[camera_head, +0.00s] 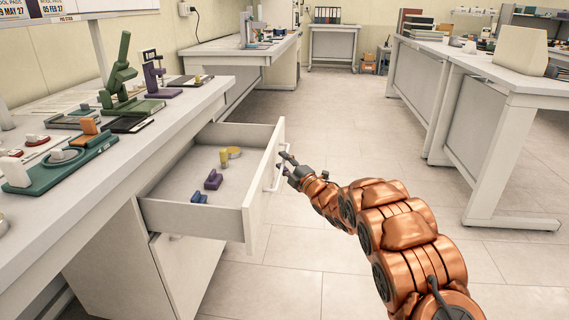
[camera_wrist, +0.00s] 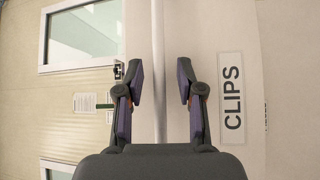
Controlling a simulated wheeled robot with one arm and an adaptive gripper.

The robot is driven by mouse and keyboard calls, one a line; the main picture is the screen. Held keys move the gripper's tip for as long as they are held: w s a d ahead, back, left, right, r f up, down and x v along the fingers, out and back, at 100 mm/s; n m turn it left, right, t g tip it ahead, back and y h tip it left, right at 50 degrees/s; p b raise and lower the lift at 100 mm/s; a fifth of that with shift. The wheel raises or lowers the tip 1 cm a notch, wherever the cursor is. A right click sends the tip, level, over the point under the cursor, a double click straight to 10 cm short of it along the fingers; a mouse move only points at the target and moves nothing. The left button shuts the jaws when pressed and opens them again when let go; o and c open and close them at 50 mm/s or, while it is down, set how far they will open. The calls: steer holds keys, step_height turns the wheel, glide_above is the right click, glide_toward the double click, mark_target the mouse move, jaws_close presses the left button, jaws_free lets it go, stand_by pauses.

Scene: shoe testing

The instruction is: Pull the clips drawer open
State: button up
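The clips drawer (camera_head: 192,221) is pulled well out from under the left bench, and its inside shows in the head view. Its front has a pale bar handle (camera_head: 273,178). In the wrist view a "CLIPS" label (camera_wrist: 231,98) is on the drawer front, to the right of the handle (camera_wrist: 158,70). My gripper (camera_head: 284,163) is at the handle, on the outer side of the drawer front. In the wrist view my gripper (camera_wrist: 161,85) is open, with one finger on each side of the bar and a gap on both sides.
Small purple, blue and yellow items (camera_head: 213,180) lie in the drawer. The left bench top (camera_head: 150,140) holds a green stand (camera_head: 119,75) and several coloured fixtures. Another bench (camera_head: 500,80) stands on the right. The tiled floor (camera_head: 330,120) between the benches is clear.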

steer(key=v, duration=1.2)
steer(key=s+d+r+m+g+h+p, duration=0.2)
steer(key=s+d+r+m+h+p, duration=0.2)
steer(key=d+r+m+h+p, duration=0.85)
steer(key=s+d+r+m+g+h+p, duration=0.1)
steer(key=s+d+r+m+g+p, duration=0.15)
steer(key=s+d+r, duration=0.45)
steer(key=s+a+r+m+g+p, duration=0.3)
steer(key=s+g+p, duration=0.1)
steer(key=s, duration=1.1)
steer(key=s+a+r+m+g+y+p, duration=0.1)
steer(key=s+p, duration=0.5)
steer(key=s, duration=0.9)
steer(key=s+a+r+m+g+y+p, duration=0.1)
steer(key=s+a+r+m+g+p, duration=0.3)
steer(key=s+g, duration=0.4)
steer(key=s+a+r+p, duration=0.1)
steer(key=s+r, duration=0.1)
steer(key=s, duration=0.5)
steer(key=shift+s+m, duration=0.3)
steer(key=shift+s, duration=0.1)
